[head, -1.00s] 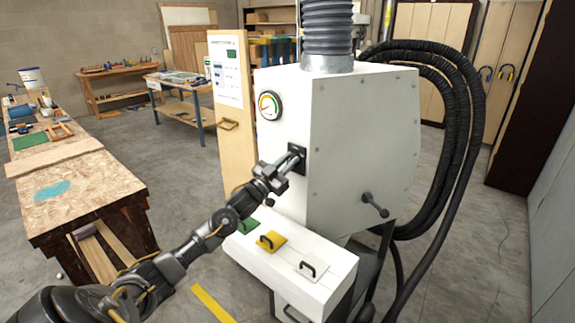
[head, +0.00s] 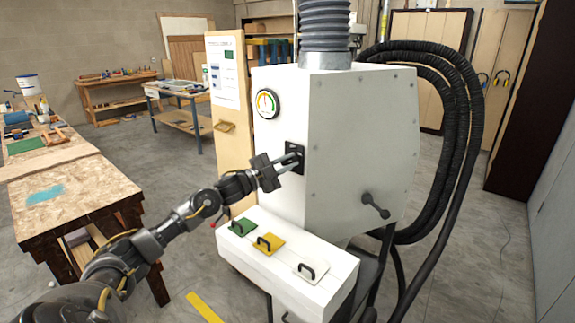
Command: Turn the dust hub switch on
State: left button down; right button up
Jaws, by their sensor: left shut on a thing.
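The dust hub (head: 362,140) is a large white cabinet in the middle of the head view. Its switch (head: 294,150) is on a small black plate on the front face, below the round gauge (head: 266,104). My left gripper (head: 290,163) is at this plate, its fingers shut on the switch lever. The fingers hide most of the lever, so its exact position is hard to see. The gauge needle points about straight up. My right gripper is out of view.
A white ledge (head: 330,290) with green, yellow and white handled gates juts out below the switch. A black crank handle (head: 375,205) sticks out at right. Thick black hoses (head: 465,120) hang beyond it. A workbench (head: 90,195) stands at left.

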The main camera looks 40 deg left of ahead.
pick_arm(q)
jog(key=shift+f+m, duration=0.2)
jog(key=shift+m, duration=0.1)
jog(key=c, duration=1.4)
grip_release()
jog(key=shift+a+r, duration=0.1)
jog(key=shift+a, duration=0.05)
jog(key=shift+o, duration=0.2)
jog(key=shift+s+a+f+b, duration=0.1)
jog(key=shift+s+f+b, duration=0.15)
jog(key=shift+s+b, duration=0.1)
jog(key=b+v, duration=0.3)
jog(key=v, duration=0.7)
jog(key=shift+r, duration=0.3)
jog(key=shift+a, duration=0.1)
